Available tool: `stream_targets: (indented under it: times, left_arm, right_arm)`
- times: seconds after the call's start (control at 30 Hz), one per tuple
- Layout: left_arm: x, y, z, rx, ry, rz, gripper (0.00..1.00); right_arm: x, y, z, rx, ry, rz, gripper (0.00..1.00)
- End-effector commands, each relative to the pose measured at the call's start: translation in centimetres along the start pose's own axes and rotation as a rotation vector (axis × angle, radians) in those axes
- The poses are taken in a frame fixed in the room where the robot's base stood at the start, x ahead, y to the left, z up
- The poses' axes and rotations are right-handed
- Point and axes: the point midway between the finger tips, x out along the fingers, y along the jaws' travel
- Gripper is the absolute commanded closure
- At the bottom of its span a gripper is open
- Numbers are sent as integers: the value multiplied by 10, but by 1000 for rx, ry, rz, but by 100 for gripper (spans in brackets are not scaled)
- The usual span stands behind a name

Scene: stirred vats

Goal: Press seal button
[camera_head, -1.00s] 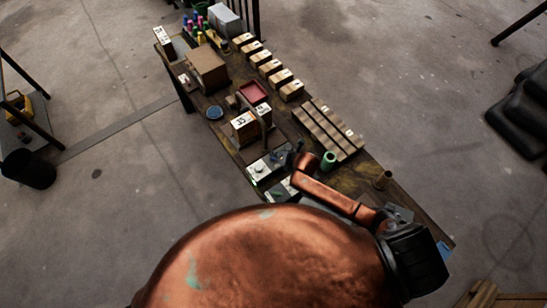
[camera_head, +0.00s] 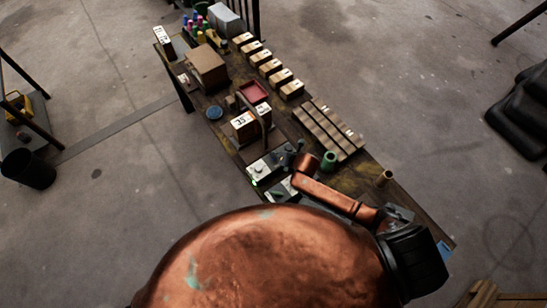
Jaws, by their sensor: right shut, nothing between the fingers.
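Two small pale control boxes sit at the near left edge of the long table. The farther box (camera_head: 267,165) has a dark round knob or button on top, and a small green light shows at its near left corner. The nearer box (camera_head: 279,190) is partly covered by the copper-coloured surface in front. I cannot read which control is the seal button. My right gripper (camera_head: 292,153) is small and dark, shut and empty, beside the farther box on its right. I cannot tell whether it touches the box. My left gripper is not in view.
The table (camera_head: 352,180) holds a green cylinder (camera_head: 328,161), slatted wooden rack (camera_head: 327,130), red tray (camera_head: 253,92) and several wooden blocks. A numbered box (camera_head: 243,124) stands behind the control boxes. A large copper-coloured rounded surface hides the near side.

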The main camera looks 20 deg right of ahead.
Motion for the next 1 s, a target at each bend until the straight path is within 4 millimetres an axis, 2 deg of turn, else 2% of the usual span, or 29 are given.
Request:
stream_targets:
  times: [1.0]
  left_arm:
    - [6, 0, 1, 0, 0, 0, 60]
  right_arm:
    - [7, -5, -5, 0, 1, 0, 100]
